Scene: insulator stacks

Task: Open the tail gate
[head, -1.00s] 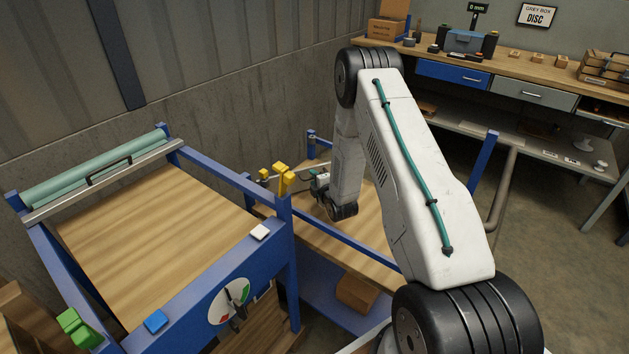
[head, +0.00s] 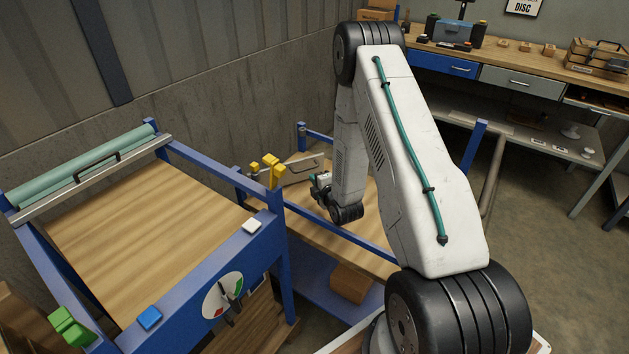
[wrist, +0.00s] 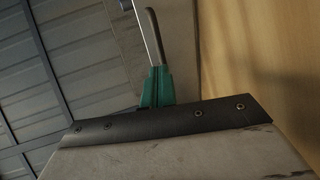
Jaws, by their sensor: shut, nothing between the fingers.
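The tail gate appears to be the grey panel (head: 302,169) at the end of the blue-framed wooden bench, beside the yellow blocks in the head view. Its face shows, with a slot or handle near its top edge. My gripper (head: 320,184) is just right of the panel, low over the wooden top. My arm partly covers this area, so I cannot tell whether they touch. In the wrist view the teal fingers of my gripper (wrist: 157,86) are together and empty. A grey rounded bar (wrist: 154,35) shows beyond them, against a grey surface.
Yellow blocks (head: 268,168) stand on the frame left of the gate. A larger blue-framed table (head: 140,230) with a dial (head: 223,295) is at left. A cardboard box (head: 350,284) sits on the lower shelf. Blue rails and posts edge the bench. A workbench (head: 520,60) stands behind.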

